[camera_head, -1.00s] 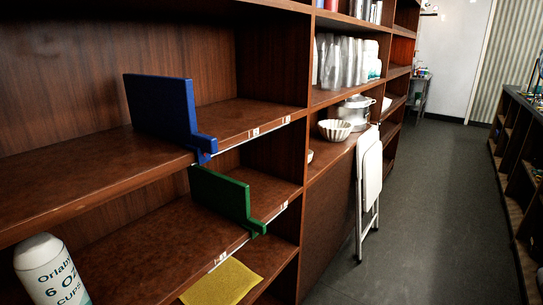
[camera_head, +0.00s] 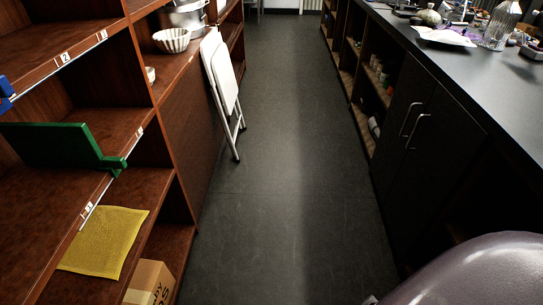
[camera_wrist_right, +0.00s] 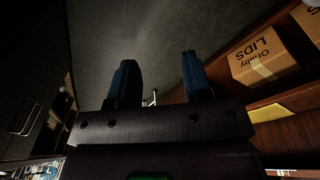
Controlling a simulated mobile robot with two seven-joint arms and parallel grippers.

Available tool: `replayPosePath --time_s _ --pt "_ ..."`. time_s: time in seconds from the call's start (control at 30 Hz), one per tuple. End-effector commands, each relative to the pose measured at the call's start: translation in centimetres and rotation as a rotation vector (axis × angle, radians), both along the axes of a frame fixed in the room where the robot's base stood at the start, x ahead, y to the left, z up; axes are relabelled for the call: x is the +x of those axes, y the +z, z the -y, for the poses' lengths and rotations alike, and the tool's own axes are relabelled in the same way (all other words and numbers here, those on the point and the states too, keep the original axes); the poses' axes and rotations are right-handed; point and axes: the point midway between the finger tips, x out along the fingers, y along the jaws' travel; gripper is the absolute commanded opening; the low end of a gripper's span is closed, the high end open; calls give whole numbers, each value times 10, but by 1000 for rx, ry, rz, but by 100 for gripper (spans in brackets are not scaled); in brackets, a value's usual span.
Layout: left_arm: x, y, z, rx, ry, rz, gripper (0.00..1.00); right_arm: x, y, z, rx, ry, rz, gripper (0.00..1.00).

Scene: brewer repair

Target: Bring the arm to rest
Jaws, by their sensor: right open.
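My right gripper (camera_wrist_right: 160,82) shows in the right wrist view with its two blue fingers apart and nothing between them. Dark grey floor lies beyond the fingertips. In the head view a rounded grey-mauve part of my own body (camera_head: 480,275) fills the lower right corner; the right gripper itself is not clear there. My left gripper is in neither view.
Wooden shelves on the left hold a green divider (camera_head: 62,147), a yellow cloth (camera_head: 104,242) and a cardboard box (camera_head: 150,284). A folded white chair (camera_head: 222,85) leans against them. A dark counter (camera_head: 450,70) runs along the right. The aisle floor (camera_head: 270,170) between is clear.

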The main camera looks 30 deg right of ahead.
Motion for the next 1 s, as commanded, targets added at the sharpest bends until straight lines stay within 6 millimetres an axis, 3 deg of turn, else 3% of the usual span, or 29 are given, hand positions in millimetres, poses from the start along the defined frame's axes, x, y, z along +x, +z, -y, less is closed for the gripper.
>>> replayPosePath --time_s 0.1,0.37,0.6,1.0 --pt "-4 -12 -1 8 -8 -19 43 9 -16 0 -2 20 45 45" --pt "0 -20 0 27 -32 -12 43 37 -43 -1 -4 69 195 45" --pt "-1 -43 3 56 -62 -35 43 72 -81 -5 -6 151 421 45" --pt "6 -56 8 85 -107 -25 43 108 -106 -16 6 251 742 45"
